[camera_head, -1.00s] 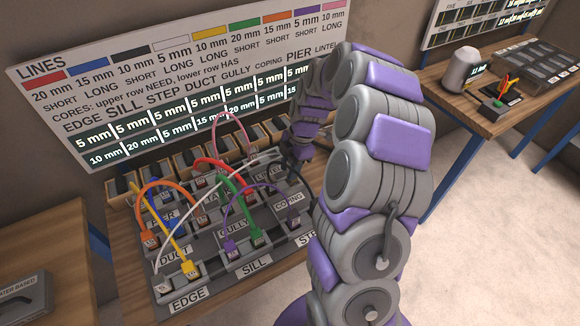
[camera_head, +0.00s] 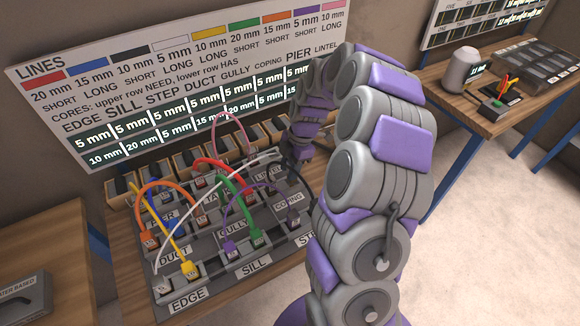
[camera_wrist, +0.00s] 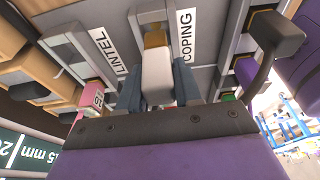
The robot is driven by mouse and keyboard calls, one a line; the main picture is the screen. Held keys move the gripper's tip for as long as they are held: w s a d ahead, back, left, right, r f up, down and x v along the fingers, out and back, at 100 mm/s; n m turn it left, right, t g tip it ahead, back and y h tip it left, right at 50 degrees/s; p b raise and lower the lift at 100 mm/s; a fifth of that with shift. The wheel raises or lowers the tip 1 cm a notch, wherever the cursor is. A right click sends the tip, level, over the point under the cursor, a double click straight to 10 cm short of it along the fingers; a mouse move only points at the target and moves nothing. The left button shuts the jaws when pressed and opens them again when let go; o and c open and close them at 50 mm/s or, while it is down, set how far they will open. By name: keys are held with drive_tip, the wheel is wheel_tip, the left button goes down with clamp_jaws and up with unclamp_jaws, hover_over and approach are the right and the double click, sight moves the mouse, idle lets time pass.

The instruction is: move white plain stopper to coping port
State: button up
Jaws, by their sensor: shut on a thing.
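In the wrist view my gripper (camera_wrist: 158,88) is shut on the white plain stopper (camera_wrist: 157,72), with one dark finger on each side. The stopper's brass-coloured tip (camera_wrist: 155,40) points at the grey coping port (camera_wrist: 151,17), just left of the COPING label (camera_wrist: 187,36). The tip overlaps the port in this view; I cannot tell whether it is inside. In the head view my gripper (camera_head: 298,162) is low over the back right of the port board, and its fingertips and the stopper are hard to make out. The COPING label (camera_head: 288,198) shows there too.
The port board (camera_head: 222,283) carries several coloured cords, including a white cord (camera_head: 205,205) arching across it. In the wrist view a pink plug (camera_wrist: 95,98) sits left and a purple plug (camera_wrist: 246,72) right of my gripper. Wooden bins (camera_head: 180,160) line the back.

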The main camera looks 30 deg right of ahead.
drive_tip(key=shift+f+b, duration=0.5)
drive_tip(key=shift+f, duration=1.25)
drive_tip(key=o, duration=1.1)
drive_tip(key=shift+o, duration=0.2)
drive_tip(key=shift+r, duration=0.1)
drive_tip(key=p+v, duration=0.4)
drive_tip(key=v, duration=1.3)
drive_tip(key=shift+d, duration=0.15)
